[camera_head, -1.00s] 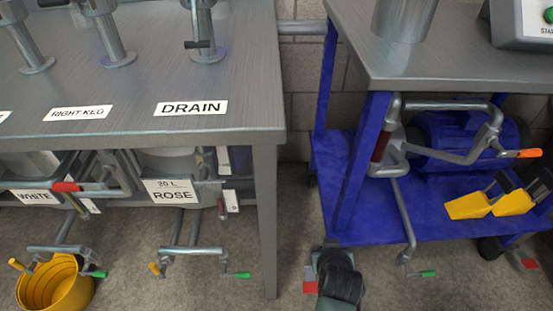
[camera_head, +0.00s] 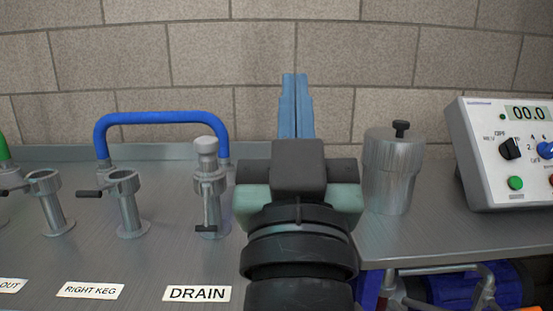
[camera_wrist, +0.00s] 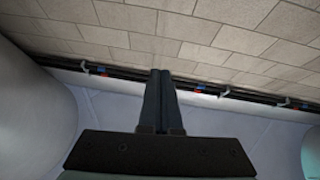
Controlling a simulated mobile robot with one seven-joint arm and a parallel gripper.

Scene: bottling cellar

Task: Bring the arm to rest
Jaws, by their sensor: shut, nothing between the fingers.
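My gripper (camera_head: 295,78) stands raised in the middle of the head view, its two blue fingers pointing up and away in front of the block wall. The fingers are together with nothing between them. In the wrist view my gripper (camera_wrist: 161,73) also shows its two dark fingers side by side and empty. My wrist and forearm hide the table edges behind them in the head view.
To the left, a steel table carries a DRAIN post (camera_head: 209,190), a right keg post (camera_head: 128,205) and a blue hose (camera_head: 162,118). To the right stand a lidded metal canister (camera_head: 392,170) and a control box (camera_head: 505,150). A block wall (camera_head: 230,55) closes the back.

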